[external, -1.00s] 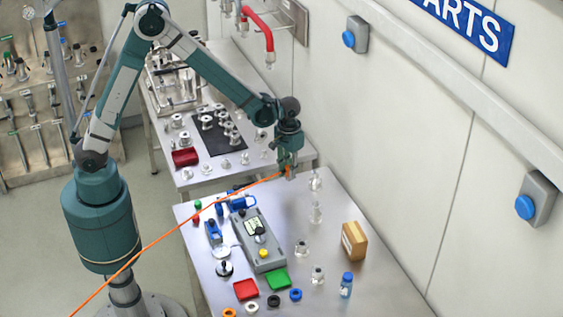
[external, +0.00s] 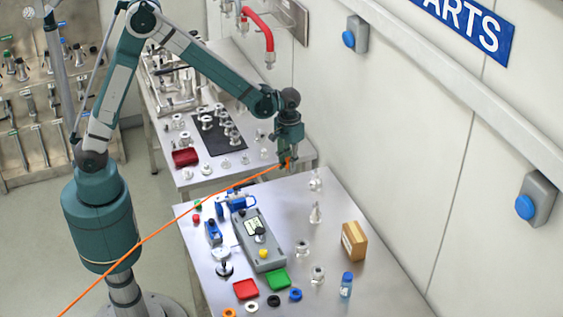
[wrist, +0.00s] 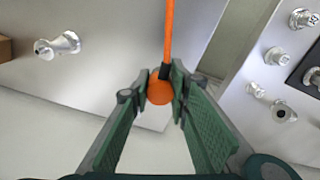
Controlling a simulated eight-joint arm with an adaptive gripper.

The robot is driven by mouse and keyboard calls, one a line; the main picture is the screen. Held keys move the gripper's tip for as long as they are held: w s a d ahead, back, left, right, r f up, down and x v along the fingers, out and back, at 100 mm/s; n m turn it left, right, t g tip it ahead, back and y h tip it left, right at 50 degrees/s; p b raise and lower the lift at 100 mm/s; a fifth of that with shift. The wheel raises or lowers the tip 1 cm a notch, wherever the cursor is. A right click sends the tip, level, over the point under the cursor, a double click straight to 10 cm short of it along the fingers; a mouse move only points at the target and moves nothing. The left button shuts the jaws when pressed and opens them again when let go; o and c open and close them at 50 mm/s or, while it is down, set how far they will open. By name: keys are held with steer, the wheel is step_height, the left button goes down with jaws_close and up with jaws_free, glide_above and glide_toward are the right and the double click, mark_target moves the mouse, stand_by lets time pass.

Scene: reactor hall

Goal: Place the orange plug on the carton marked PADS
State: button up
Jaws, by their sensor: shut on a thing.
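My gripper (external: 288,160) is shut on the orange plug (wrist: 160,89), whose orange cable runs off toward the lower left in the external view. In the wrist view the plug sits between my gripper's green fingers (wrist: 159,84), with a dark collar where the cable joins it. My gripper hangs above the far edge of the near table, clear of the surface. The brown carton (external: 354,242) stands on the right part of this table, away from my gripper. Its marking is too small to read. A corner of it shows in the wrist view (wrist: 5,49).
Several clear and metal fittings (external: 316,213) stand between my gripper and the carton. A grey control box (external: 259,240), a green tray (external: 278,280), a red tray (external: 246,289) and a blue bottle (external: 346,285) are on the near table (external: 380,290). The wall rises at right.

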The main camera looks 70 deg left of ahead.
steer(key=shift+d, duration=0.1)
steer(key=w+d+r, duration=0.2)
steer(key=w+d, duration=0.2)
steer(key=d, duration=0.5)
steer(key=w+d+r, duration=0.3)
steer(key=w+d, duration=0.1)
steer(key=d, duration=0.5)
step_height(320, 180, up, 5)
steer(key=m, duration=0.1)
glide_above(357, 231)
steer(key=shift+w+r, duration=0.1)
steer(key=shift+r, duration=0.05)
steer(key=shift+f, duration=3.15)
steer(key=shift+f+p, duration=0.4)
steer(key=shift+f, duration=1.45)
steer(key=shift+f, duration=0.2)
